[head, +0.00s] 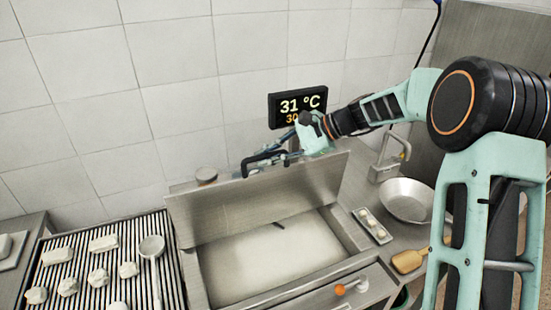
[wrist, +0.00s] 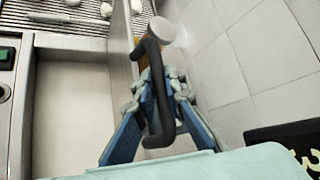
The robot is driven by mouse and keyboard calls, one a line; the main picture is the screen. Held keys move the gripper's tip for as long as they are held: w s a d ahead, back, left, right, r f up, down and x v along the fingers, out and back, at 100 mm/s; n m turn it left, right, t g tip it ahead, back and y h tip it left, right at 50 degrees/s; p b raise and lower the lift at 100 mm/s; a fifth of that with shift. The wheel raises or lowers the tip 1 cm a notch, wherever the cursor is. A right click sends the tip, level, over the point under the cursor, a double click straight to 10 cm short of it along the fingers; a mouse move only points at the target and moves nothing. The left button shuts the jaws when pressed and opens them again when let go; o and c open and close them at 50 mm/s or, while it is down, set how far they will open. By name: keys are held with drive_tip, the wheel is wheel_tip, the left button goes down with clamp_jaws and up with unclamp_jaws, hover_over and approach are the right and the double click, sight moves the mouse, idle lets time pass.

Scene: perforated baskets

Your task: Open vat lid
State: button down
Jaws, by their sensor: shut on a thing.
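The steel vat (head: 200,285) has its flat lid (head: 255,202) raised steeply along the back edge. Pale whitish contents (head: 262,262) show inside the vat. The lid's black bar handle (head: 262,158) is on its upper part. My gripper (head: 285,163) is at this handle, behind the raised lid's top edge. In the wrist view, the blue fingers of my gripper (wrist: 160,108) are closed around the middle of the dark handle (wrist: 165,132), beside the lid (wrist: 122,60). Part of the fingers is hidden by the handle.
A display (head: 297,107) reading 31 °C stands behind the lid. A slatted rack (head: 85,262) with white pieces and a ladle (head: 152,250) is left. A metal bowl (head: 408,199), small tray (head: 372,226) and wooden paddle (head: 408,261) are right. A tiled wall stands behind.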

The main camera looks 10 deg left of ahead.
drive_tip(key=shift+w+a+m+g+h+p, duration=0.2)
drive_tip(key=shift+w+a, duration=0.25)
drive_tip(key=shift+w, duration=0.25)
drive_tip(key=shift+w+a+m+g+h+p, duration=0.1)
drive_tip(key=shift+w+a+g+h+p, duration=0.1)
drive_tip(key=shift+w+a, duration=0.4)
drive_tip(key=shift+w+d, duration=0.1)
drive_tip(key=shift+d, duration=0.05)
drive_tip(key=c, duration=2)
unclamp_jaws()
drive_tip(key=v, duration=1.2)
drive_tip(key=shift+f, duration=0.1)
